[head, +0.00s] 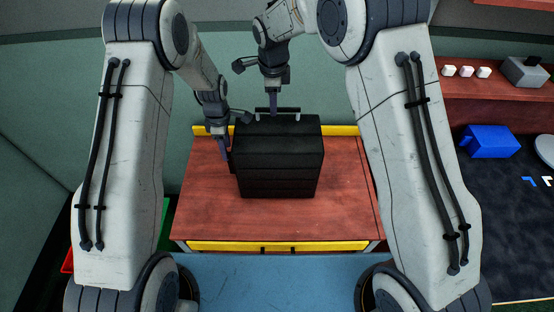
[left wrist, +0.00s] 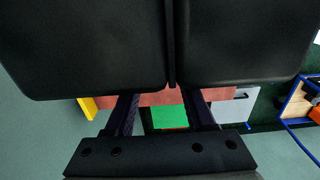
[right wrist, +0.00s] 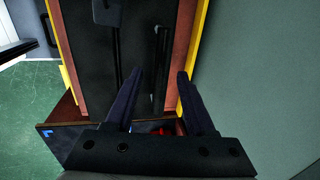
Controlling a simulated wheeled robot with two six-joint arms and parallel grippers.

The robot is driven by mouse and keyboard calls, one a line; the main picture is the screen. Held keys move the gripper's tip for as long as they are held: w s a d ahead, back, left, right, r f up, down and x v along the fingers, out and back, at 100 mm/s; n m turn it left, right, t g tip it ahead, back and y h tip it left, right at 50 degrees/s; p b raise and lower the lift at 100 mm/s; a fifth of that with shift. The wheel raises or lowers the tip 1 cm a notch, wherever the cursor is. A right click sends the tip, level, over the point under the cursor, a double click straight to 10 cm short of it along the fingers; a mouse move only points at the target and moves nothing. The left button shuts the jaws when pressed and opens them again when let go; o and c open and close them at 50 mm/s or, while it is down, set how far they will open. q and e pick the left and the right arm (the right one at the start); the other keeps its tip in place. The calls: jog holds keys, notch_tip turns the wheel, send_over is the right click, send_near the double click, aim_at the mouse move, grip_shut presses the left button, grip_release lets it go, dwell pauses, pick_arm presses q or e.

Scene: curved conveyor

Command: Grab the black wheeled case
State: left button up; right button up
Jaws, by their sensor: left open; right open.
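The black case (head: 280,160) stands on the red-brown table, with a dark bar handle (head: 278,110) at its far top edge. Wheels cannot be made out. My left gripper (head: 227,165) is open, pointing down close beside the case's left side. In the left wrist view the case (left wrist: 80,45) fills the upper part, above the spread fingers (left wrist: 163,97). My right gripper (head: 273,113) is open, pointing down at the handle. In the right wrist view a dark bar (right wrist: 159,60) of the case shows between or just beyond the fingertips (right wrist: 160,73); contact cannot be told.
The red-brown table (head: 210,215) has yellow edging and bare room left, right and in front of the case. A green wall stands behind. At right are a shelf with small white blocks (head: 466,71), a grey box (head: 525,72) and a blue container (head: 490,141).

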pick_arm(q)
jog(key=shift+f, duration=2.1)
pick_arm(e)
jog(key=shift+w+f, duration=0.2)
jog(key=shift+f, duration=0.85)
jog(key=shift+w+f, duration=0.2)
jog(key=shift+f, duration=0.8)
pick_arm(q)
grip_shut()
pick_arm(e)
grip_shut()
pick_arm(q)
jog(key=shift+r, duration=0.1)
pick_arm(e)
jog(key=shift+r, duration=0.1)
